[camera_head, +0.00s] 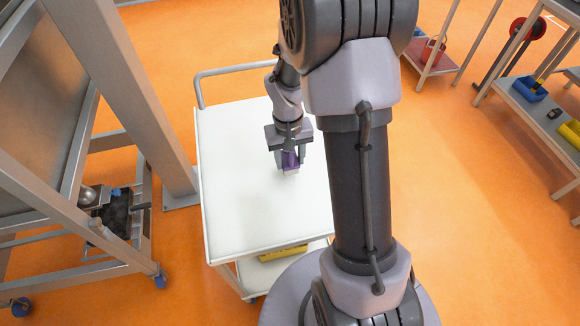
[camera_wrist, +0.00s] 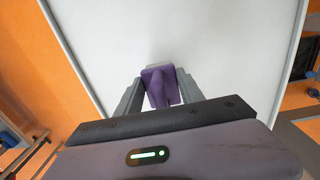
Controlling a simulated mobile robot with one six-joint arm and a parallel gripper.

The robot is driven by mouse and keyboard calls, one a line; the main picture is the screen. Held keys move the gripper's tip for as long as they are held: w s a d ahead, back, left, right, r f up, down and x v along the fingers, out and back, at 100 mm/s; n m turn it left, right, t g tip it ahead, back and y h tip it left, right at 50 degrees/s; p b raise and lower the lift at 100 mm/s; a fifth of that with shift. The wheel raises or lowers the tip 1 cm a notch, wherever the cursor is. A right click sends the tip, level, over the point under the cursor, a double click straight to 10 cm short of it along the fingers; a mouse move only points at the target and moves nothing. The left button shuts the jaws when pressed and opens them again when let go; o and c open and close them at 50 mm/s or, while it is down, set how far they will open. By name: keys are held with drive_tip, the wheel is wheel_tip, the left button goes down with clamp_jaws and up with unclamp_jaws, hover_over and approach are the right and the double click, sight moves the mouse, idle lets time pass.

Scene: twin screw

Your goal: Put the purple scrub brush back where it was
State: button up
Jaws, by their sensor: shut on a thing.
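The purple scrub brush (camera_head: 289,161) is at my gripper (camera_head: 288,158), over the white top of the cart (camera_head: 245,205). In the wrist view the brush (camera_wrist: 160,86) sits between the two grey fingers of my gripper (camera_wrist: 160,92), which are shut on it. The white cart top (camera_wrist: 210,40) fills the background behind it. The brush is at or just above the cart top; I cannot tell whether it touches. My gripper hides part of the brush in the head view.
The cart has a push handle (camera_head: 235,70) at its far end and a yellow thing (camera_head: 283,254) on its lower shelf. A grey metal frame (camera_head: 120,90) stands close on the left. A shelf with a blue bin (camera_head: 529,89) is at the right. The cart top is otherwise clear.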

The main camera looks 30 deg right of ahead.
sight(290, 167)
wheel_tip(290, 167, down, 3)
drive_tip(key=shift+f+b, duration=0.2)
drive_tip(key=shift+b, duration=0.6)
clamp_jaws()
drive_tip(key=shift+f, duration=0.2)
drive_tip(key=o, duration=1.5)
unclamp_jaws()
drive_tip(key=shift+r, duration=0.1)
drive_tip(key=shift+c, duration=0.2)
